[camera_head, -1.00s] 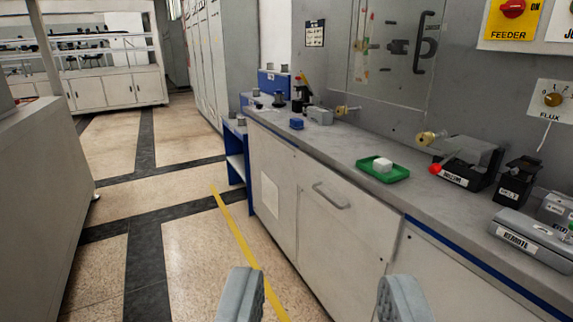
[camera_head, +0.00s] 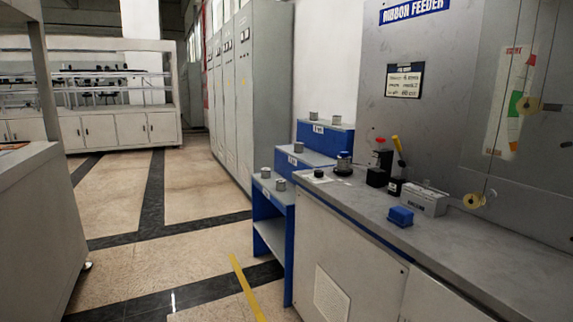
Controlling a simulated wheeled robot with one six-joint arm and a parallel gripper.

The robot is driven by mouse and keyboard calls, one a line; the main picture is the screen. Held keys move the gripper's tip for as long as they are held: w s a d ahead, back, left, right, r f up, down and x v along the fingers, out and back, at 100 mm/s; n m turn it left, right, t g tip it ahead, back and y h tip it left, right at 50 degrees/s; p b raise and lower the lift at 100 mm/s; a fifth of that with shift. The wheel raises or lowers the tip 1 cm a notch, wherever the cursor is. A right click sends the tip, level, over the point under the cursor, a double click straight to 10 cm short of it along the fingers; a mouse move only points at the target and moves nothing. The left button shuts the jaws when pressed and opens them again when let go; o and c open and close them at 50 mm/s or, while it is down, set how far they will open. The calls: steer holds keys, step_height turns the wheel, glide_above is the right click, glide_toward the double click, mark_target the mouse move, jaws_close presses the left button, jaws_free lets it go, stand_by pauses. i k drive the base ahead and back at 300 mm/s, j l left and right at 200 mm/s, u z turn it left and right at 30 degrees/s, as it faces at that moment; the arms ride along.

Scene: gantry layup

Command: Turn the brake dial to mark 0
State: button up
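I cannot pick out a dial marked as the brake dial in the current view. No scale or mark 0 is readable on either. A grey box (camera_head: 425,200) with a label too small to read for certain stands on the counter by the panel. My gripper is not in view now.
The grey counter (camera_head: 450,235) holds a blue block (camera_head: 400,216) and a black box with a red top (camera_head: 378,170). Blue stepped shelves (camera_head: 270,208) carry grey cylinders. Tall grey cabinets (camera_head: 250,90) stand behind. The floor (camera_head: 190,235) is open at left.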

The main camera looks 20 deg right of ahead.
mark_target(319, 174)
steer(key=i+z, duration=0.1)
steer(key=i, duration=0.7)
steer(key=i+j, duration=0.15)
steer(key=i, duration=0.65)
steer(key=i+z, duration=0.35)
steer(key=i+j+z, duration=0.1)
steer(key=i+z, duration=0.2)
steer(key=i+j+z, duration=0.15)
steer(key=i+z, duration=0.2)
